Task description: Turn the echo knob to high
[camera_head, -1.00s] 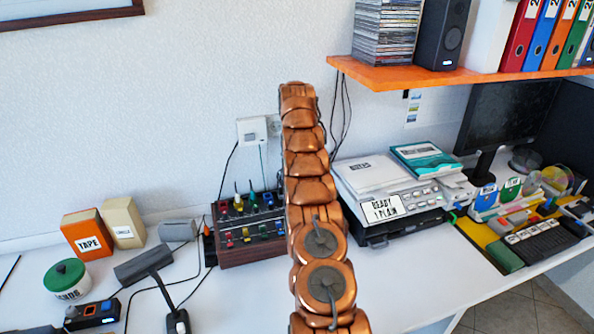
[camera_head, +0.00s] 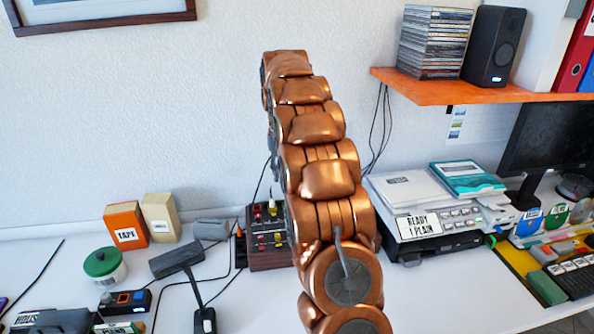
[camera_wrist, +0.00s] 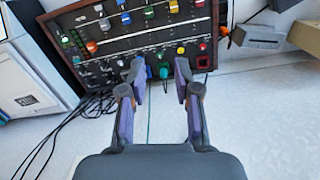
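The mixer-like panel (camera_head: 262,258) stands on the desk against the wall, its right side hidden behind my arm in the head view. In the wrist view the same dark panel (camera_wrist: 108,40) shows rows of coloured sliders and knobs, with labels too small to read. My gripper (camera_wrist: 160,68) is open, its two fingers pointing at the panel's lower edge. A green knob (camera_wrist: 163,72) appears between the fingertips; I cannot tell whether they touch it. A red knob (camera_wrist: 203,62) lies right of the right finger. I cannot tell which knob is echo.
A desk microphone (camera_head: 178,262), a green-lidded jar (camera_head: 104,266) and boxes (camera_head: 125,230) stand left of the panel. A printer (camera_head: 430,222) stands to its right. An orange shelf (camera_head: 440,93) overhangs the right side. Cables (camera_wrist: 92,105) lie beside the panel.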

